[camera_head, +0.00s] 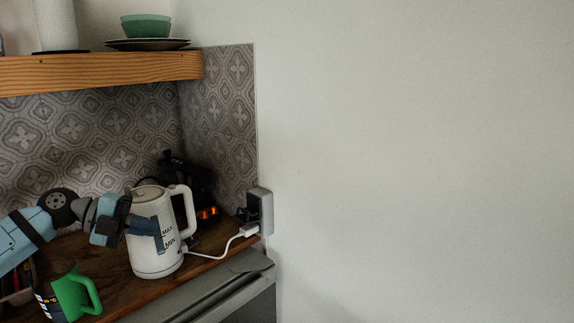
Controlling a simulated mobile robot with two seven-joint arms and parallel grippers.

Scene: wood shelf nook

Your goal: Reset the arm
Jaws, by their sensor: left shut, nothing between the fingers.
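My left arm comes in from the left edge over the wooden counter. My left gripper (161,243) is shut and empty, in front of a white kettle (146,262) and covering part of its upper body. I cannot tell whether the fingers touch the kettle. The kettle stands upright with its handle to the right. My right gripper is not in view.
A green mug (70,296) stands at the lower left of the wooden counter (205,268). A dark appliance (200,185) stands behind the kettle. A white cable (215,256) runs to a wall socket box (262,210). A wooden shelf (100,70) holds green bowls (146,27).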

